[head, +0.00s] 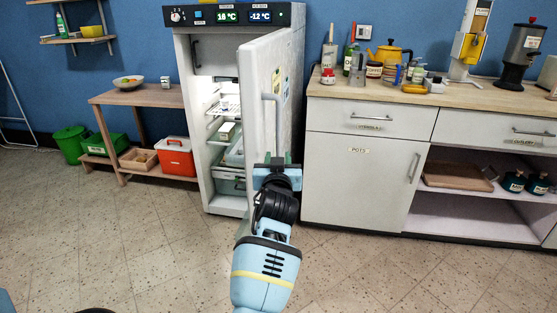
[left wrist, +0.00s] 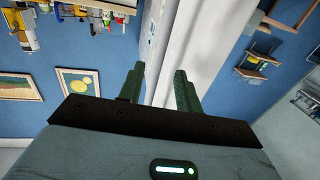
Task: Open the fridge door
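The fridge (head: 203,45) stands against the back wall with its white door (head: 256,75) partly open, showing the lit shelves inside. The door is swung out toward me, and its handle (head: 278,110) is a vertical bar on the outer face. My left gripper (head: 278,158) is in front of the door, below most of the handle. In the left wrist view, its two green fingers (left wrist: 157,90) are apart, and the white door (left wrist: 180,45) shows between and beyond them. I cannot tell whether a finger touches the door. My right gripper is not in view.
A counter (head: 360,180) with drawers and cluttered top stands right of the fridge. A wooden bench (head: 135,97) with a bowl, red cooler (head: 176,157) and green bin (head: 70,143) are to the left. The tiled floor (head: 130,235) at front left is clear.

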